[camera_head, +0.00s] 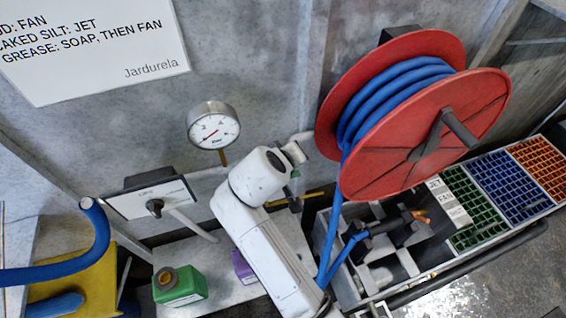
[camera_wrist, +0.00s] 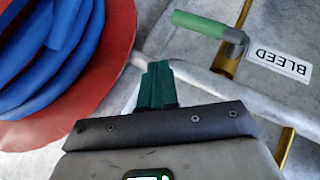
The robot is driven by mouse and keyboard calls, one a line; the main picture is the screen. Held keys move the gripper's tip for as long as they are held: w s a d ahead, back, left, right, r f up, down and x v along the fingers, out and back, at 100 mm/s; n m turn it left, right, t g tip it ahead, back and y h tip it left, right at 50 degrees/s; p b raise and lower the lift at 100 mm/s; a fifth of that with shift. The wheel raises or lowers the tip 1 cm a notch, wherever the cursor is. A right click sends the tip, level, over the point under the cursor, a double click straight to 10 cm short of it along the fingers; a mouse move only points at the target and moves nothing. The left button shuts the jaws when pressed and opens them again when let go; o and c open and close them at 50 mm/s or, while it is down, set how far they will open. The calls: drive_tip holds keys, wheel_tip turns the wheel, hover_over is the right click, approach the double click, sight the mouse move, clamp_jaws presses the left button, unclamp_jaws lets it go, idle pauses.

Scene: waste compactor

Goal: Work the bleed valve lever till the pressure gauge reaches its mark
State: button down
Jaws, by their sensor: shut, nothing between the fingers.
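The bleed lever (camera_wrist: 200,24) has a light green grip and a grey elbow on a brass pipe, beside a white BLEED label (camera_wrist: 280,63) in the wrist view. My gripper (camera_wrist: 158,85) is shut and empty, its dark green fingers below and left of the lever in that view. A gap shows between the fingertips and the grip. In the head view the round pressure gauge (camera_head: 213,127) is on the wall, its red needle pointing to the lower left. Its target mark is too small to make out. I cannot make out the lever in the head view.
A red hose reel (camera_head: 430,130) with blue hose stands close to the right of my arm. A pale pipe (camera_wrist: 225,85) runs just beyond my fingers. A compartmented bin (camera_head: 405,262) is at lower right.

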drive_tip(key=s+d+r+b, duration=0.1)
drive_tip(key=s+d+r, duration=0.1)
drive_tip(key=s+r, duration=0.3)
wheel_tip(320, 180, up, 3)
drive_tip(key=shift+f, duration=0.1)
drive_tip(key=shift+s, duration=0.1)
